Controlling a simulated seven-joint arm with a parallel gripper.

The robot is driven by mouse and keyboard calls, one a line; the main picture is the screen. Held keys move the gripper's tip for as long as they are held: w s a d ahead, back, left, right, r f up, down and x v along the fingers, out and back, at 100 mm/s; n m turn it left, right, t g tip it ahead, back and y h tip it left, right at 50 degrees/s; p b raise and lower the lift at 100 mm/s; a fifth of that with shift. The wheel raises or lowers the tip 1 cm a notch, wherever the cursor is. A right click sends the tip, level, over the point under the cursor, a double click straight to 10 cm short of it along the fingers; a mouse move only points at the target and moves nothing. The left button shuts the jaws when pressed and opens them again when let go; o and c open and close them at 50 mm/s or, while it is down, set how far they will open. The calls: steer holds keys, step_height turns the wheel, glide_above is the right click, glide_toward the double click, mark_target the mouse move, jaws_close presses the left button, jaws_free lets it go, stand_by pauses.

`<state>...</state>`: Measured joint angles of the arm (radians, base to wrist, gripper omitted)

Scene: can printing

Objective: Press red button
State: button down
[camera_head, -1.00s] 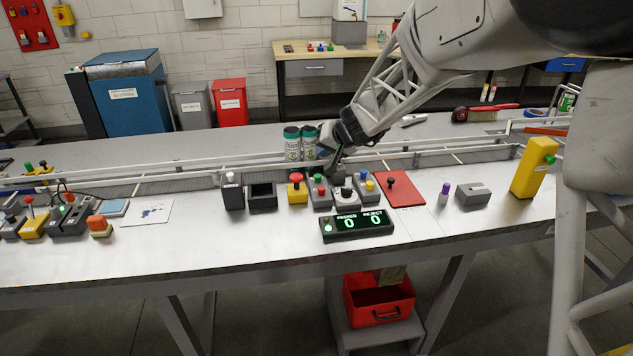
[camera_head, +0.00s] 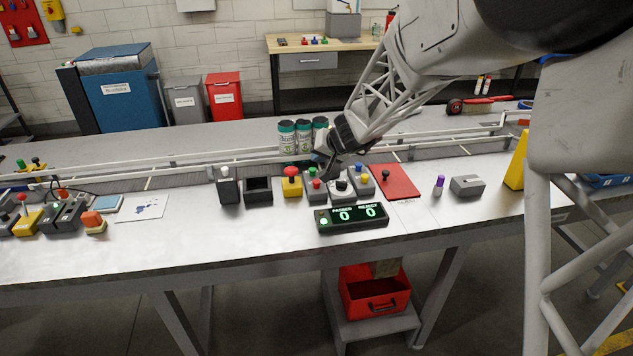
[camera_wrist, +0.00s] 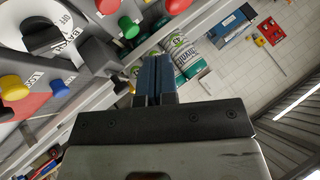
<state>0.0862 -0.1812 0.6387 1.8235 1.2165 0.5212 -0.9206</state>
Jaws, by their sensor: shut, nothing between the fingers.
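A small red button (camera_head: 317,184) sits in front of a green button (camera_head: 312,172) on one grey box. The red button (camera_wrist: 107,6) and green button (camera_wrist: 129,27) also show in the wrist view. A larger red mushroom button (camera_head: 291,171) tops the yellow box to the left; it is cut off at the top edge of the wrist view (camera_wrist: 178,4). My gripper (camera_head: 326,175) is shut and empty, just above and right of the grey box. In the wrist view its fingers (camera_wrist: 153,62) are together, apart from the red button in the picture. Contact cannot be told in the head view.
Several green-lidded cans (camera_head: 303,138) stand behind on the conveyor. The counter display (camera_head: 352,217), reading 0 and 0, lies in front.

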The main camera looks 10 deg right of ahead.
mark_target(318, 181)
steer(key=shift+f, duration=2.35)
steer(key=shift+f, duration=0.2)
steer(key=shift+f, duration=0.25)
steer(key=shift+f, duration=0.85)
stand_by(2.1)
steer(key=shift+r, duration=1.25)
steer(key=shift+r, duration=0.1)
steer(key=shift+r, duration=2.4)
